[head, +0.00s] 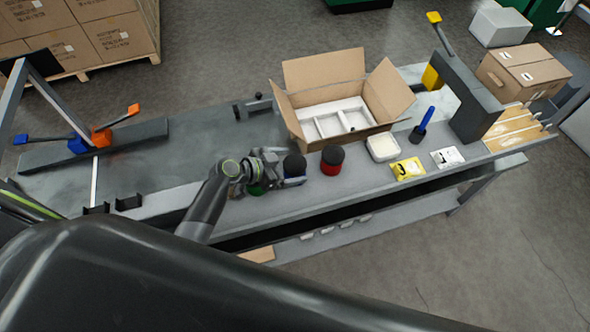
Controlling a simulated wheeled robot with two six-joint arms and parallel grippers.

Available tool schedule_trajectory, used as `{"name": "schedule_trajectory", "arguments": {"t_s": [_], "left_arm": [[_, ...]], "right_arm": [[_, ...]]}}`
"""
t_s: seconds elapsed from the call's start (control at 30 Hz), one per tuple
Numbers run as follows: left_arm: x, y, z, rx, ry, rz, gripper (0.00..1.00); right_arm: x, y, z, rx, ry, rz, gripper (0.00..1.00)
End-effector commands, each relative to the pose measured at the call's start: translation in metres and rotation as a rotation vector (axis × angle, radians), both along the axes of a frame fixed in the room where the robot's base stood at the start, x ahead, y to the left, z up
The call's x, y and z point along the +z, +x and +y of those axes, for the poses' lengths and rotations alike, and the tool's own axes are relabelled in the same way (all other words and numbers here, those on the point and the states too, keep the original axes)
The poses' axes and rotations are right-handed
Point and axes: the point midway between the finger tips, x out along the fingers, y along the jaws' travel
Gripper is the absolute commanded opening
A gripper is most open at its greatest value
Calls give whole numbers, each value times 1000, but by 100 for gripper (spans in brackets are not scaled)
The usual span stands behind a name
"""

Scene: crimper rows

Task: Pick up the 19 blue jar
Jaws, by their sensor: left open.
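The blue jar (294,165), with a black lid, stands upright on the grey bench. My left gripper (286,168) is open right at its left side, with its fingers beside the jar and partly covering it. I cannot tell whether the fingers touch it. A red jar (332,162) with a black lid stands to the right of the blue one. A green jar (256,189) is mostly hidden under my left gripper and wrist. No number is readable on the jars. My right gripper is not in view.
Behind the jars is an open cardboard box (292,118) with a white divided insert. To the right are a white tub (382,147), a yellow packet (408,168), a white packet (447,157) and a blue-handled tool (424,122). The bench (205,145) left of the box is mostly bare.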

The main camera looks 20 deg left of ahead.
Motion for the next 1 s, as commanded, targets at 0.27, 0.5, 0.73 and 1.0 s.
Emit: {"name": "schedule_trajectory", "arguments": {"t_s": [0.27,0.5,0.73,1.0], "left_arm": [[0,0,0,0,0,0,64],[0,0,1,0,0,0,33],[2,1,0,0,-2,-4,17],[6,1,0,-1,-2,-4,17]], "right_arm": [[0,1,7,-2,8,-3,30],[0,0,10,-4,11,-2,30],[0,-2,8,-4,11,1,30],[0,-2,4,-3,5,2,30]]}}
